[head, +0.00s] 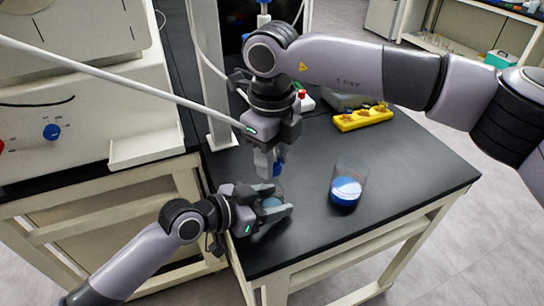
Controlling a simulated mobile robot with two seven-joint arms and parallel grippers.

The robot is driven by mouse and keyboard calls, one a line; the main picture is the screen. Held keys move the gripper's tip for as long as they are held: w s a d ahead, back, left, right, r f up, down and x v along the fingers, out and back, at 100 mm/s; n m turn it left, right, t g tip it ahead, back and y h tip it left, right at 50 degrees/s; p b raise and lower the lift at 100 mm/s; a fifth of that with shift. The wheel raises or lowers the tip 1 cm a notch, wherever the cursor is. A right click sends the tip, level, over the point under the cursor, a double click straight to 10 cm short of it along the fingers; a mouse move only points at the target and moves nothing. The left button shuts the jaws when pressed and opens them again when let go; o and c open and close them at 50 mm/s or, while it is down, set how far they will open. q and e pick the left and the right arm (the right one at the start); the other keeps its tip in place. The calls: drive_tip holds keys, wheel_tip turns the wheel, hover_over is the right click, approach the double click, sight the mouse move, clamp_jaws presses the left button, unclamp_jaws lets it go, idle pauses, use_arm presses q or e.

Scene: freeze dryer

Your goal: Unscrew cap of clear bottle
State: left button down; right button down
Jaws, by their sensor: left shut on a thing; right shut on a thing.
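The clear bottle (271,203) is near the front left of the black table, held in my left gripper (278,206), which is shut around its body from the left. Its contents look bluish, and the fingers hide much of it. A blue cap (277,170) shows directly above the bottle, between the fingertips of my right gripper (268,168). My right gripper points straight down and is shut on the cap. I cannot tell whether the cap still touches the bottle neck.
A yellow rack (362,118) is at the back. A white machine with a blue knob (51,131) is at the left. The table's right side is clear.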

drive_tip(key=shift+r, duration=1.95)
use_arm(q)
drive_tip(key=shift+c, duration=1.4)
unclamp_jaws()
